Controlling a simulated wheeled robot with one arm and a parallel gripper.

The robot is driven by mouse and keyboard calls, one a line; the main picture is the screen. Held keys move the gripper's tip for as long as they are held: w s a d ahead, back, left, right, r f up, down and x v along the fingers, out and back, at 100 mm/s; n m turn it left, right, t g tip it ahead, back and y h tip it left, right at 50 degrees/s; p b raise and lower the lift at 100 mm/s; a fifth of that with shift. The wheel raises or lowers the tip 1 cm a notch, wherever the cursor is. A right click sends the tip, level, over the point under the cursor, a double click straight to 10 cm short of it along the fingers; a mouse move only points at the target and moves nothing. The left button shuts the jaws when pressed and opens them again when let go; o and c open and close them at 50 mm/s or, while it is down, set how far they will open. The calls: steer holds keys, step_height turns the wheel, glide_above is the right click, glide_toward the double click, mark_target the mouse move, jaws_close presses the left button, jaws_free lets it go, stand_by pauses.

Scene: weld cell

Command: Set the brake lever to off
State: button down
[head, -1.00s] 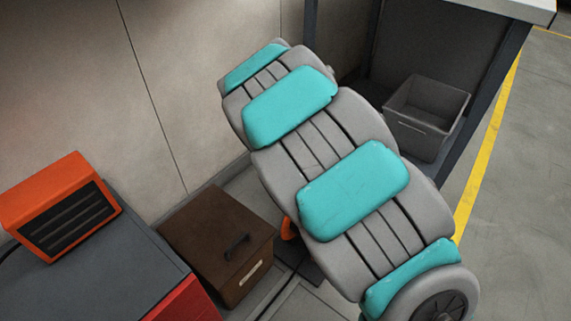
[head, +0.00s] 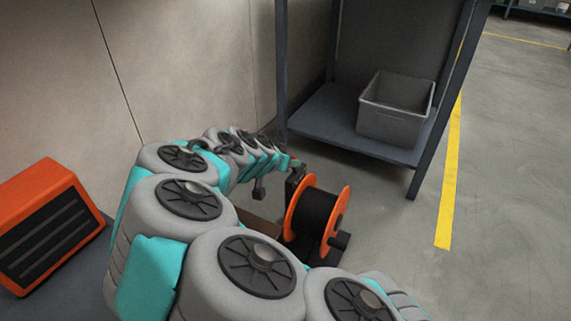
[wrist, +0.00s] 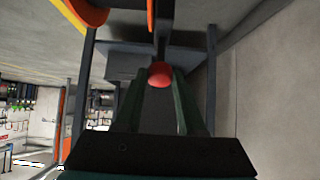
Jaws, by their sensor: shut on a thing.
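The brake lever's red knob (wrist: 160,75) sits between the fingertips of my gripper (wrist: 160,86) in the wrist view. The lever's dark bar (wrist: 160,42) runs up from the knob. My gripper is shut on the knob, with one green finger on each side. In the head view my arm reaches away to the cable reel (head: 317,220), which has orange flanges and a dark core. My gripper (head: 287,161) is small there, at the reel's upper left. The lever is hard to make out there, and any on or off marking is not readable.
A grey bin (head: 396,108) stands on the low shelf (head: 345,125) behind the reel. An orange box with a dark grille (head: 45,225) is at the left. A wall is close behind my arm. Open floor with a yellow line (head: 450,180) lies to the right.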

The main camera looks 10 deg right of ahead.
steer(key=shift+f, duration=0.1)
steer(key=c, duration=0.5)
jaws_free()
steer(key=shift+s+a, duration=0.1)
steer(key=v, duration=0.7)
steer(key=shift+s+a+r+p, duration=0.15)
steer(key=shift+s+r+p, duration=0.05)
steer(key=shift+r+p, duration=0.1)
